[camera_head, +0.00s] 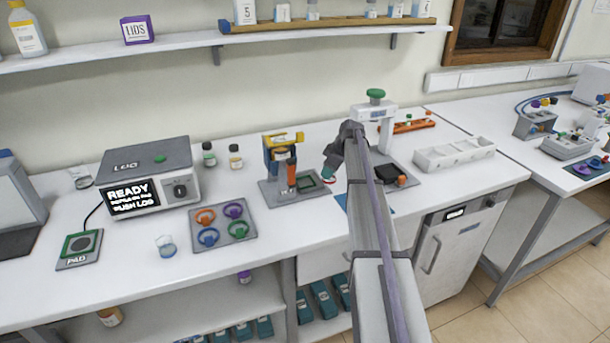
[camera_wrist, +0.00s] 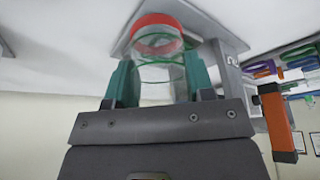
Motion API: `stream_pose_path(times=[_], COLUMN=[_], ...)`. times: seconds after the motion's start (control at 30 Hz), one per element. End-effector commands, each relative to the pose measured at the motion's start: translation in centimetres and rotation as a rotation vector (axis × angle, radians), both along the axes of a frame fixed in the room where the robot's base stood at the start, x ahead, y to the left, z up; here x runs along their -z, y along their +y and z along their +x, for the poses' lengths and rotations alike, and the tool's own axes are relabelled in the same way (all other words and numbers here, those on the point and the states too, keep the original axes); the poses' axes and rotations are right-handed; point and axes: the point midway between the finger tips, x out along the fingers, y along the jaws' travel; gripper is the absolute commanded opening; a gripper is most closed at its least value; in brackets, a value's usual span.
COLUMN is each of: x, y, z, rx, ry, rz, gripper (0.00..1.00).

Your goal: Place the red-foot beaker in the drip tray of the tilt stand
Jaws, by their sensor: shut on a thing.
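My gripper (camera_wrist: 160,85) is shut on the red-foot beaker (camera_wrist: 157,25), a clear glass beaker with green rings. The wrist view appears upside down, with the beaker's red foot toward the bench. In the head view my gripper (camera_head: 329,170) is just right of the tilt stand (camera_head: 283,160), and the beaker (camera_head: 329,179) shows only as a small red spot. The stand has yellow, blue and orange parts. A green-edged square on its grey base (camera_head: 308,182) looks like the drip tray. The gap between foot and base cannot be judged.
A grey tray with coloured rings (camera_head: 208,226) lies left of the stand. A small beaker with blue liquid (camera_head: 166,246) stands nearby. A press-like device with a green knob (camera_head: 376,96) is right of my gripper, partly behind my arm. Two small bottles (camera_head: 235,158) stand behind.

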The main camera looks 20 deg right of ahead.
Motion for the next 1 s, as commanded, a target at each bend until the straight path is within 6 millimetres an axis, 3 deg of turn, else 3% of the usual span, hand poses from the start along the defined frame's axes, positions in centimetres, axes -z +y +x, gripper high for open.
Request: stream_pose_path(times=[0.1, 0.27, 0.47, 0.57, 0.6, 0.7, 1.0], x=[0.0, 0.0, 0.0, 0.0, 2.1, 4.0, 3.7], y=[2.7, 5.0, 5.6, 6.6, 6.5, 6.5, 6.4], z=[3.3, 5.8, 6.4, 7.6, 7.3, 7.2, 7.2], rx=[-0.003, -0.001, 0.001, -0.001, 0.001, 0.001, 0.001], ry=[0.001, 0.000, 0.001, 0.001, 0.001, 0.001, 0.001], rz=[0.001, 0.000, 0.000, 0.000, 0.000, 0.000, 0.000], gripper=[0.22, 0.22, 0.22, 0.22, 0.22, 0.22, 0.22])
